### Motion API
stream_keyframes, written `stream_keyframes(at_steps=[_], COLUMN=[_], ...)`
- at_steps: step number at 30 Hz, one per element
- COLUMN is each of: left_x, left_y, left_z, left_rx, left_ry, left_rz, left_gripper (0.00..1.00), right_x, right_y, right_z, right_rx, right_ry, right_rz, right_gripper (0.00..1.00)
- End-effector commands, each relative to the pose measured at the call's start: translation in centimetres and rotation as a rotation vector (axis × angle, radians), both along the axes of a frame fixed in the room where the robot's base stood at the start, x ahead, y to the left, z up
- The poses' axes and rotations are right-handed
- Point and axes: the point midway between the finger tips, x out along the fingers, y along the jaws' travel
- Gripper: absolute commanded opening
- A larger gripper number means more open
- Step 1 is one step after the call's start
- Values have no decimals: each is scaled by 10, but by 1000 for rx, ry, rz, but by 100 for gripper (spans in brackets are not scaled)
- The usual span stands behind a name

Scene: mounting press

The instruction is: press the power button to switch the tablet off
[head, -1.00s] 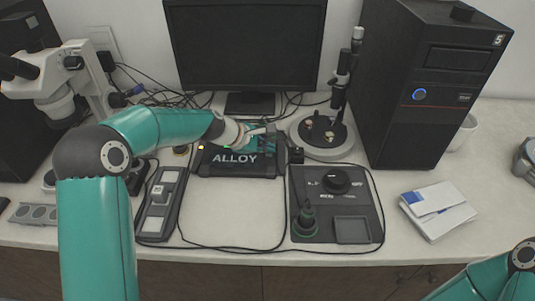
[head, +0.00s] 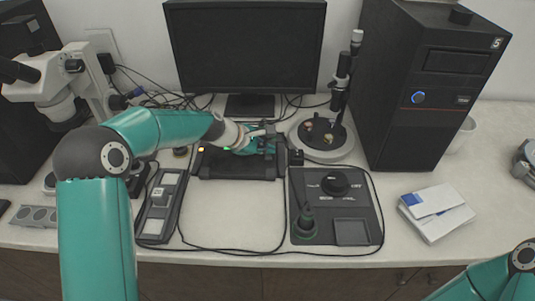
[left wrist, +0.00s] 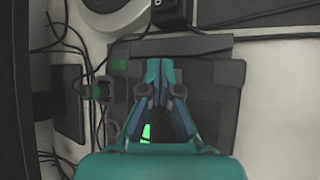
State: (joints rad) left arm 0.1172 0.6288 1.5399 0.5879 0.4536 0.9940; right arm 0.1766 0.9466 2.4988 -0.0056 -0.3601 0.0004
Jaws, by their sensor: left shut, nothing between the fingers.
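The tablet appears to be the dark flat device (head: 240,172) lying in the middle of the bench, in front of the monitor. Its front face is black, with no lettering lit. A small green light shows at its left end, and a green patch also shows in the left wrist view (left wrist: 146,133). My left gripper (head: 268,133) is shut and empty over the device's back right part. In the left wrist view its fingers (left wrist: 160,70) are together over the dark device. The power button cannot be made out; the gripper may hide it. My right gripper is out of view.
A monitor (head: 245,50) stands behind, and a round-based stand (head: 325,150) is close on the right. A black control panel (head: 335,205) and a long dark tray (head: 160,205) lie in front. A computer tower (head: 435,90) stands right. Loose cables run around.

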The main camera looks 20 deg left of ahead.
Motion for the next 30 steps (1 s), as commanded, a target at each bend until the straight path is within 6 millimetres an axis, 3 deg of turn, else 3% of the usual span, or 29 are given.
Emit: stream_keyframes(at_steps=[16, 30], left_x=[0, 0], left_y=[0, 0], left_z=[11, 55], left_rx=[0, 0], left_ry=[-1, -1], left_rz=[1, 1], left_gripper=[0, 0], right_x=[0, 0], right_y=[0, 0], right_z=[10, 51], right_rx=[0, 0], right_ry=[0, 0], right_rz=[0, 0], right_gripper=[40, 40])
